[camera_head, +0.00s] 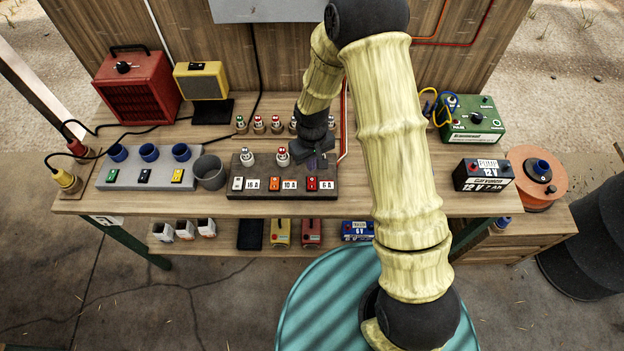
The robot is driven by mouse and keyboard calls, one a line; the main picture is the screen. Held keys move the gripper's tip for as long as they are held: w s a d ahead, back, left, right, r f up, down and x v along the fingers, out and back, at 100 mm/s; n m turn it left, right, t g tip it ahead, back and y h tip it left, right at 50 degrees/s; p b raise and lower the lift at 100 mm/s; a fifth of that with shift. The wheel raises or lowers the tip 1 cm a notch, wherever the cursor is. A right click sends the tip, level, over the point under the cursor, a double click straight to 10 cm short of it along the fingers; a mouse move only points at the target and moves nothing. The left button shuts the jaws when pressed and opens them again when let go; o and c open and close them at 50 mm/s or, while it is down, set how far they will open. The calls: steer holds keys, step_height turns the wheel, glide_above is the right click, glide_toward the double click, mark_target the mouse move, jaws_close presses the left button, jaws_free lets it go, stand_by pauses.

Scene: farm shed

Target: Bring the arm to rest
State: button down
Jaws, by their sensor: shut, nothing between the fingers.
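My arm (397,130) reaches over the bench from the front and bends down at the back. My gripper (312,163) is shut and empty. It points down over the right end of the dark fuse block (235,193). Two white fuses with red tops stand on the block, one at the left (247,157) and one in the middle (283,157). The block's right-hand place is hidden behind my gripper. Labels 16 A, 10 A and 6 A run along its front edge. I cannot tell whether the fingertips touch the block.
Several fuses (259,125) stand in a row behind the block, partly hidden by my arm. A grey cup (210,172) and a grey switch panel (110,180) are at left. A red heater (138,88), green charger (470,120) and black battery (483,175) also stand on the bench (400,203).

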steer(key=shift+r, duration=0.55)
steer(key=s+d+r+m+t, duration=0.1)
steer(key=s+d+r+m, duration=0.1)
steer(key=s+d+r, duration=0.4)
steer(key=s+d+r+m+t, duration=0.1)
steer(key=s+d+r+m, duration=0.2)
steer(key=r, duration=1)
steer(key=s+d, duration=0.3)
steer(key=d, duration=0.1)
steer(key=shift+s+d+m+t, duration=0.25)
steer(key=shift+d+m+t, duration=0.05)
